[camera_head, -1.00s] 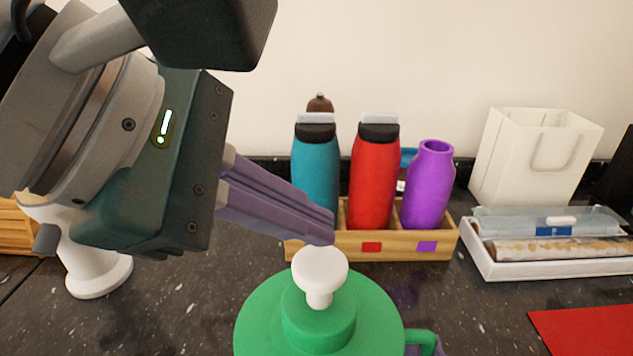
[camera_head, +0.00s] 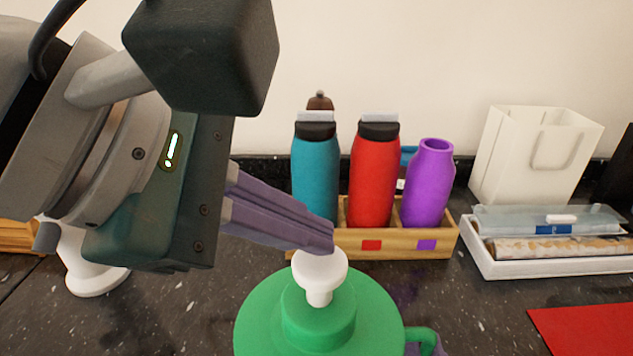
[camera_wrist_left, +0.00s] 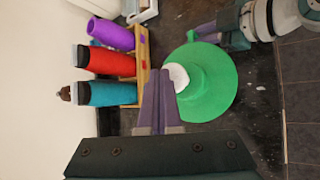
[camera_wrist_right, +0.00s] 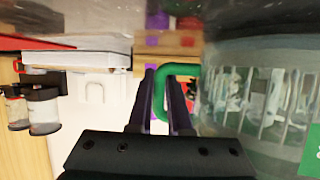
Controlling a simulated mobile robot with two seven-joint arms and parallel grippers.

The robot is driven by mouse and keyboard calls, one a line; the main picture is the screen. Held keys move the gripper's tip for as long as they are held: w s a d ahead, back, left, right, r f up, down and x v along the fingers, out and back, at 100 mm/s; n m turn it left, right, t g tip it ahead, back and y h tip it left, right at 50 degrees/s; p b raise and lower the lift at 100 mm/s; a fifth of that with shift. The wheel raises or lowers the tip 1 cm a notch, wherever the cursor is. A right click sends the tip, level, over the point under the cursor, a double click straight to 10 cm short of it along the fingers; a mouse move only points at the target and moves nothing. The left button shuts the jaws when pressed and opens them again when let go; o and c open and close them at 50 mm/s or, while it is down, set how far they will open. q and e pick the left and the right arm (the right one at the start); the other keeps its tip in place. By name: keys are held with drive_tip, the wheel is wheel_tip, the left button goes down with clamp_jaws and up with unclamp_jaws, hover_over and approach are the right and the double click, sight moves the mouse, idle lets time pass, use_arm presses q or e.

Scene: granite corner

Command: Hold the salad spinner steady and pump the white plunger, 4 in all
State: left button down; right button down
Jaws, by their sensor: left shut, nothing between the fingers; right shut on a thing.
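The salad spinner has a green lid (camera_head: 375,310) with the white plunger (camera_head: 320,270) standing up from its middle, some stem showing. In the right wrist view its clear bowl (camera_wrist_right: 245,105) shows a basket with leafy pieces. My left gripper (camera_head: 325,245) is shut and empty, its purple fingertips at the top of the plunger knob, overlapping its back edge; I cannot tell whether they touch. It also shows over the knob in the left wrist view (camera_wrist_left: 162,80). My right gripper (camera_wrist_right: 163,85) is shut on the spinner's green handle (camera_wrist_right: 182,70) at the lid's right side.
Behind the spinner, a wooden crate (camera_head: 395,245) holds a teal bottle (camera_head: 315,180), a red bottle (camera_head: 373,180) and a purple bottle (camera_head: 428,185). A white bag (camera_head: 535,155) and a white tray (camera_head: 545,268) stand right. A red mat (camera_head: 590,330) lies front right.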

sight(305, 262)
use_arm(q)
drive_tip(key=shift+f, duration=1.5)
idle(0.8)
drive_tip(key=shift+r, duration=2)
drive_tip(key=shift+r, duration=2.55)
use_arm(e)
drive_tip(key=c, duration=0.8)
unclamp_jaws()
drive_tip(key=shift+o, duration=0.2)
drive_tip(key=shift+s, duration=0.1)
